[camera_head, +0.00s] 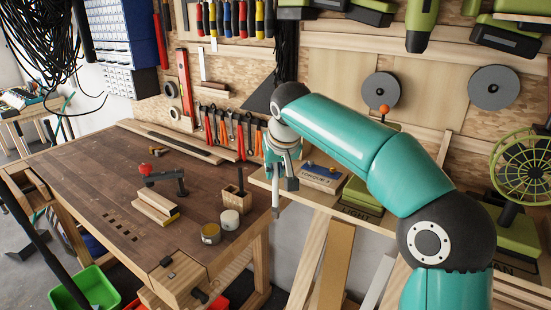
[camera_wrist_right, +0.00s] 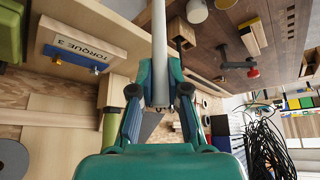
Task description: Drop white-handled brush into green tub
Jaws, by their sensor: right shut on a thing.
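My right gripper (camera_head: 282,172) is at the right edge of the workbench, pointing down. It is shut on the white-handled brush (camera_head: 276,200), whose pale handle hangs near the bench's right corner. In the right wrist view, the white handle (camera_wrist_right: 158,35) runs from the top edge down between the fingers of my right gripper (camera_wrist_right: 160,80). The bristle end cannot be made out. The green tub (camera_head: 88,287) is low at the bottom left, beyond the bench's front edge, far from my right gripper. My left gripper is not in view.
The wooden workbench (camera_head: 100,185) holds stacked wood blocks (camera_head: 156,207), a red-knobbed clamp (camera_head: 146,170), two round tins (camera_head: 211,233) and a wooden block with a dark rod (camera_head: 236,195). A shelf with a TORQUE 3 box (camera_head: 320,178) stands to the right. The bench's left half is mostly clear.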

